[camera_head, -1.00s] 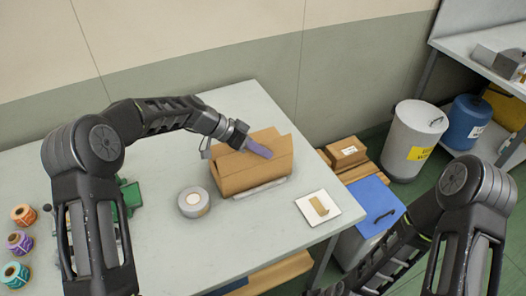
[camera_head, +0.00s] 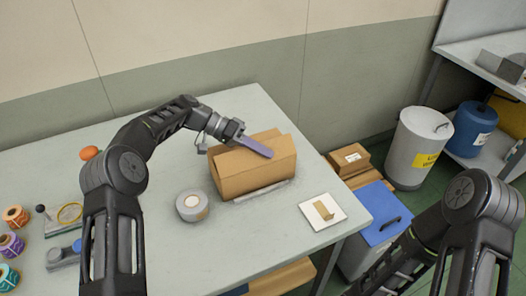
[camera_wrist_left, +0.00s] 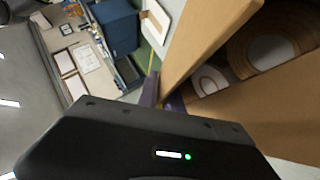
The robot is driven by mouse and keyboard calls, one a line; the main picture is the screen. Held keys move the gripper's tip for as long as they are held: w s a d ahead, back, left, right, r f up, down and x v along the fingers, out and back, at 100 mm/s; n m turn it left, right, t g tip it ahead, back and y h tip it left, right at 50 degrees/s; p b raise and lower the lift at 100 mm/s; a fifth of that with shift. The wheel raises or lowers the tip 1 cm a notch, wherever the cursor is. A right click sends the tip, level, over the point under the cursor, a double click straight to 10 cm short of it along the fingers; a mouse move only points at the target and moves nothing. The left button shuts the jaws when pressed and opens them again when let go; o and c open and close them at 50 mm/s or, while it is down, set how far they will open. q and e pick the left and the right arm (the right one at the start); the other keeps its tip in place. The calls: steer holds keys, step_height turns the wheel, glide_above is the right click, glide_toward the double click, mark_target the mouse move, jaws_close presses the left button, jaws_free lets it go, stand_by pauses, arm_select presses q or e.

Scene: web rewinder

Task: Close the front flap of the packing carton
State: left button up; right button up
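The brown packing carton (camera_head: 255,178) sits on the table, with a broad cardboard panel facing me. My left gripper (camera_head: 258,147) lies over the carton's top, its purple fingers together as one bar, pointing right. I see nothing held. Whether the fingers touch the cardboard I cannot tell. In the left wrist view a cardboard flap (camera_wrist_left: 205,38) stands at a slant beside the purple fingertips (camera_wrist_left: 160,95), and pale round rolls (camera_wrist_left: 268,50) show inside the carton. The flap is not fully down there. My right gripper is outside the head view; only its arm shows.
A grey tape roll (camera_head: 192,205) stands left of the carton on the table (camera_head: 150,240). A white square pad (camera_head: 322,212) lies to the right near the table edge. A blue-lidded bin (camera_head: 375,212) and a small box (camera_head: 349,158) are beyond that edge.

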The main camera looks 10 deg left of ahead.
arm_select(q)
steer(key=o, duration=0.3)
steer(key=shift+r, duration=0.55)
step_height(320, 180, up, 9)
steer(key=p, duration=0.5)
steer(key=shift+f, duration=0.15)
